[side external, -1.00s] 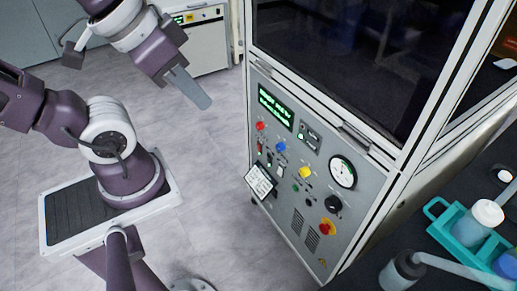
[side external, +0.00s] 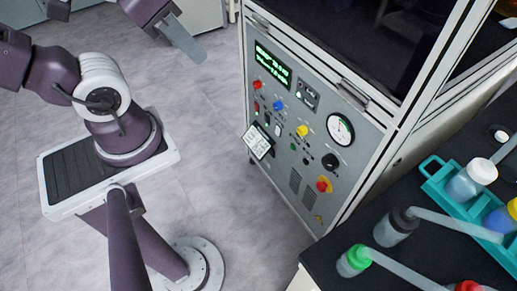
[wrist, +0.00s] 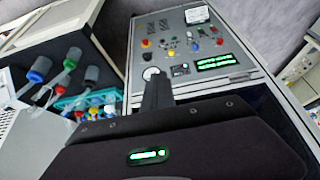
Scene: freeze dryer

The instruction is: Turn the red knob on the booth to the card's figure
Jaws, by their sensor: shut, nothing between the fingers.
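The red knob (side external: 257,85) sits at the upper left of the booth's grey front panel (side external: 285,165), below a green text display; it also shows at the right of the panel in the wrist view (wrist: 220,42). The white card (side external: 257,141) is on the panel's left edge; its figure is too small to read. It appears at the top in the wrist view (wrist: 197,15). My gripper (side external: 201,57) is shut and empty, left of and apart from the booth. Its fingers (wrist: 157,78) point toward the panel in the wrist view.
A blue knob (side external: 278,104), a yellow knob (side external: 302,130), a black knob (side external: 330,161), a red-and-yellow button (side external: 323,185) and a gauge (side external: 340,129) share the panel. A dark bench with bottles in a teal rack (side external: 433,170) stands at right. Open floor lies left of the booth.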

